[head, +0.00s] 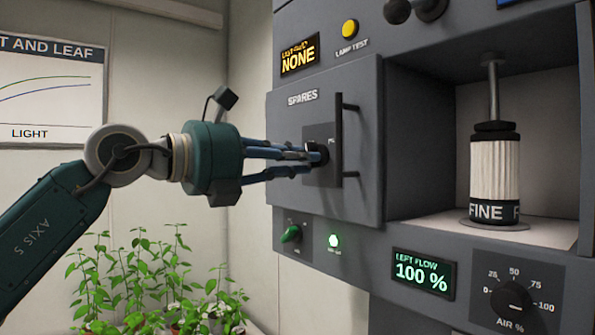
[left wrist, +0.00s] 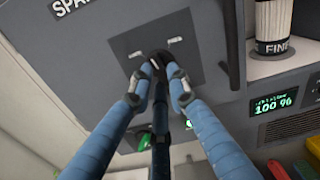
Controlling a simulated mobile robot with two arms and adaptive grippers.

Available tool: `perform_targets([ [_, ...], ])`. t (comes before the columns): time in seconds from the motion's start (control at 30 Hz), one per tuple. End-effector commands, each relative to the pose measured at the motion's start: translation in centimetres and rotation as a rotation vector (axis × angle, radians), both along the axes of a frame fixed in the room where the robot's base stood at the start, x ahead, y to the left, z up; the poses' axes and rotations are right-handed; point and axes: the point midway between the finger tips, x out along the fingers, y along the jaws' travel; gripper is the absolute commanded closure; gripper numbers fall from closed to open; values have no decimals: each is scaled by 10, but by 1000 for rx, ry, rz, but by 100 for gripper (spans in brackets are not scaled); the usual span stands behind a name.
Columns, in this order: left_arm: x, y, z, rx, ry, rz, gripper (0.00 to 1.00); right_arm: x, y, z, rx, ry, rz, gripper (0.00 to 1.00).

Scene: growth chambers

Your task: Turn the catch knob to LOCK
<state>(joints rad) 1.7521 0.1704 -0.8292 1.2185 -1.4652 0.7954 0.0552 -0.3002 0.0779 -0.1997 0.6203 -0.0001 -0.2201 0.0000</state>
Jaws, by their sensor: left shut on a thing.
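The dark catch knob (head: 323,153) sits on a square dark plate (head: 322,175) on the SPARES door (head: 295,125). In the left wrist view the knob (left wrist: 158,57) is partly hidden by my fingers, with two small pale marks on the plate (left wrist: 190,62) beside it. The marks are too small to read, so I cannot tell which way the knob points. My left gripper (head: 314,158) reaches in from the left, and its blue fingers are closed around the knob. It also shows in the left wrist view (left wrist: 160,68). My right gripper is out of view.
A vertical bar handle (head: 338,140) stands just right of the knob. An open bay (head: 425,140) on the right holds a FINE filter (head: 495,170). Plants (head: 150,280) stand lower left.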

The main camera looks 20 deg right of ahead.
Motion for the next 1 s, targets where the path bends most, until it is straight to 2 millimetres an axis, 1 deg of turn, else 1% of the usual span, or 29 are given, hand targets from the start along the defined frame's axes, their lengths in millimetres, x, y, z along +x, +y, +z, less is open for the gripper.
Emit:
perform_targets([
  [0.03,0,0,-2,-18,40,2,100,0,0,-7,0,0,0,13],
  [0.1,0,0,-2,-41,101,2,100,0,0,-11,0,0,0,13],
  [0.5,-2,0,-1,-152,406,2,100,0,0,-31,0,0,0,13],
  [0.7,-3,0,0,-186,499,2,100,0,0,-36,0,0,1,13],
  [1.0,-3,0,1,-209,559,2,100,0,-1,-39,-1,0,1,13],
])
